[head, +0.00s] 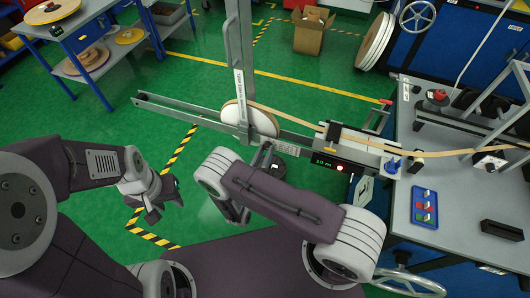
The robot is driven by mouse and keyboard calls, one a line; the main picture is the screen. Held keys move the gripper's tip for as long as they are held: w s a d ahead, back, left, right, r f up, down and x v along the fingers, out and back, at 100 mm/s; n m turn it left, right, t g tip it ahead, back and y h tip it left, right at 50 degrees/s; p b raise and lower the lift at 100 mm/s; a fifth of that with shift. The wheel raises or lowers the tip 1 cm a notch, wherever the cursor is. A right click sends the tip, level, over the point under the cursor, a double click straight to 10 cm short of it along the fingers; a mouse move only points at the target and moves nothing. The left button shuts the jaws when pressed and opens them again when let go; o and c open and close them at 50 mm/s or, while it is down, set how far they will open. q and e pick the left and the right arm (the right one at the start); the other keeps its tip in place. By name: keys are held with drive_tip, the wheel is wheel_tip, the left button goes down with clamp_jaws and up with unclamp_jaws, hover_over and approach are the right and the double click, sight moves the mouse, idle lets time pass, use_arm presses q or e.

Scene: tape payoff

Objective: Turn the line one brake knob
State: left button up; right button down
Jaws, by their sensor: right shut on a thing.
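The tape payoff line is a long grey rail (185,112) with an upright post and a reel of tape (258,122), from which a tan tape runs right to the bench. A label plate (286,149) sits on the rail's near side. My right gripper (265,157) is at the rail's near side just below the reel, partly hidden by my own forearm. It is shut on what looks like the brake knob (278,168), a dark round part that is mostly hidden; its angle cannot be read. My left gripper (166,208) is open and empty, above the floor left of the rail.
A display box (325,161) with green digits and a red lamp sits on the rail's right part. A grey bench (440,185) at right carries a blue cone and a tray (424,207) of coloured parts. Blue shelves stand upper left.

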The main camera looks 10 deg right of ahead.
use_arm(q)
drive_tip(key=shift+f, duration=0.15)
use_arm(e)
drive_tip(key=shift+n, duration=1.5)
drive_tip(key=c, duration=1.2)
unclamp_jaws()
drive_tip(key=shift+o, duration=0.2)
